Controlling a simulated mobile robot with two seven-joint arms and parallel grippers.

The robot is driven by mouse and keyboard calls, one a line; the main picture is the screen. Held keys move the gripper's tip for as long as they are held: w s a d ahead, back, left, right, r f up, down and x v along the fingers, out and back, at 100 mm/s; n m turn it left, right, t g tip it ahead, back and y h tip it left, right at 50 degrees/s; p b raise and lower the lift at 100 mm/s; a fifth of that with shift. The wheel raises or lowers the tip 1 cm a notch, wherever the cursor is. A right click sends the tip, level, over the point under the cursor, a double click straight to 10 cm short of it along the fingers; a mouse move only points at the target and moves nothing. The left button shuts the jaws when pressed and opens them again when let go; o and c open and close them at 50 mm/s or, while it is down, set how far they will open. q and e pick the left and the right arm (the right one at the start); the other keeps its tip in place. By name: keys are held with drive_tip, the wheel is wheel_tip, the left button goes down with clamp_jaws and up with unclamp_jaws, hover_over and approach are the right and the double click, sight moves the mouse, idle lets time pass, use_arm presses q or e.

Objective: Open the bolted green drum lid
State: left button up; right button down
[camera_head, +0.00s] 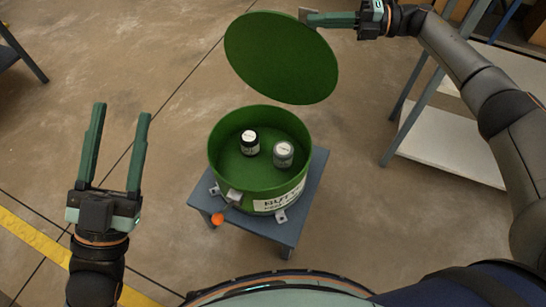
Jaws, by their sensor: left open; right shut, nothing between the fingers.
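My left gripper (122,110) is open and empty, left of the drum. Metal brackets (233,196) show on the drum's front side.
The blue-grey table (268,229) has a small orange ball-shaped part (217,219) at its front left. A rack with a white shelf (450,143) stands at the right, near my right arm. A yellow floor line (35,238) runs at the lower left. The floor left of the drum is clear.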

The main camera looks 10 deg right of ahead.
use_arm(q)
drive_tip(key=shift+w+d+r+m+h, duration=0.1)
drive_tip(key=shift+d+r+m+h, duration=0.2)
drive_tip(key=shift+r, duration=0.1)
use_arm(e)
drive_tip(key=shift+w+d+r, duration=0.1)
drive_tip(key=shift+w+d, duration=0.25)
drive_tip(key=shift+w, duration=0.15)
drive_tip(key=shift+s+a, duration=0.1)
drive_tip(key=shift+s, duration=0.05)
